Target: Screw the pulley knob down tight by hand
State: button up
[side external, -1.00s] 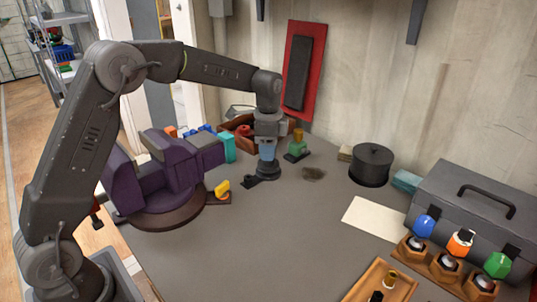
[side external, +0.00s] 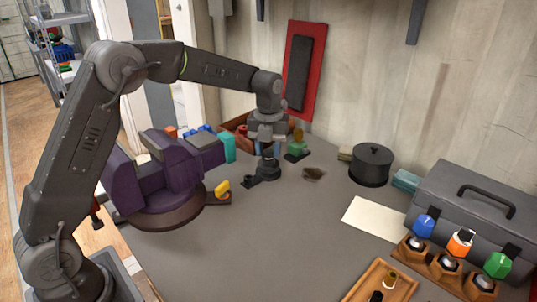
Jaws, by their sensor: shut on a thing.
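My gripper (side external: 268,151) points straight down at the middle of the bench, below the arm's wrist. Its fingers are shut on the top of a dark upright piece, which I take to be the pulley knob (side external: 268,161). The knob stands on a dark round base (side external: 267,174) on the grey bench top. The fingers hide part of the knob's top. Its thread and any gap under it are too small to make out.
A green piece with a yellow top (side external: 297,147) stands close right of my gripper. A purple machine (side external: 172,175) and a yellow knob (side external: 222,187) are to the left. A black pot (side external: 371,165) and grey toolbox (side external: 465,210) stand right. The bench's front middle is clear.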

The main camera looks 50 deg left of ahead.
jog(key=shift+m, duration=0.5)
jog(key=o, duration=1.1)
jog(key=shift+c, duration=0.9)
